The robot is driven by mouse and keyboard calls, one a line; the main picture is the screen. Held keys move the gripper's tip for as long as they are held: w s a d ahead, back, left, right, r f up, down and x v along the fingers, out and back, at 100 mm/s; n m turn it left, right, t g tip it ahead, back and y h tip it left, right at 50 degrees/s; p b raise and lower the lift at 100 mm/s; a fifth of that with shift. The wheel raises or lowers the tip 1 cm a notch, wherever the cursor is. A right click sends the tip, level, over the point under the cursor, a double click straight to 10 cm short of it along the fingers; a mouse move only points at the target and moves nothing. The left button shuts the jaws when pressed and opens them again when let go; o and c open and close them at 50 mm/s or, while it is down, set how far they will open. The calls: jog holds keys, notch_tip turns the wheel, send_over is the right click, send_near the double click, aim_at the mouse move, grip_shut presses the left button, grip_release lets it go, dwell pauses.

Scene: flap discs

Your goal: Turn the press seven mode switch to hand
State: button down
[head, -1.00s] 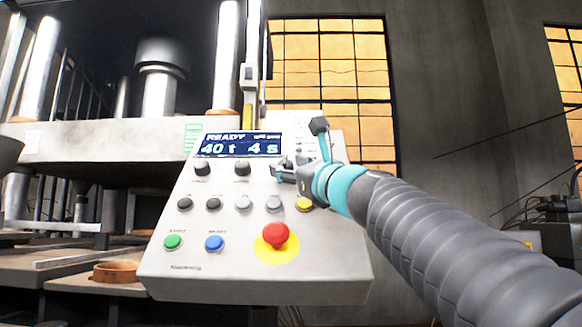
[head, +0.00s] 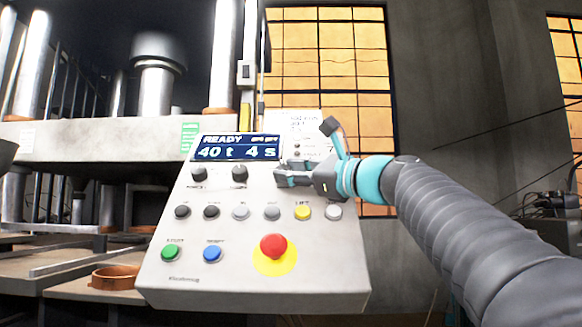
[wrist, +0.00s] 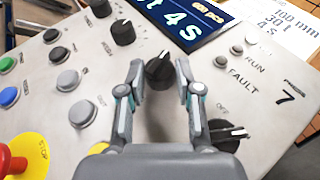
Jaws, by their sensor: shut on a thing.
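Another black knob (wrist: 228,134), beside the word "OFF", sits to the lower right of the fingers.
The display (head: 236,148) reads "READY 40 t 4 s". Two more black knobs (head: 199,174) (head: 239,173), a row of buttons (head: 241,212) and a red emergency stop (head: 273,246) on a yellow disc lie near. Indicator lamps (wrist: 236,50) show by RUN and FAULT.

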dwell(0.4)
jog(key=c, duration=0.8)
grip_release()
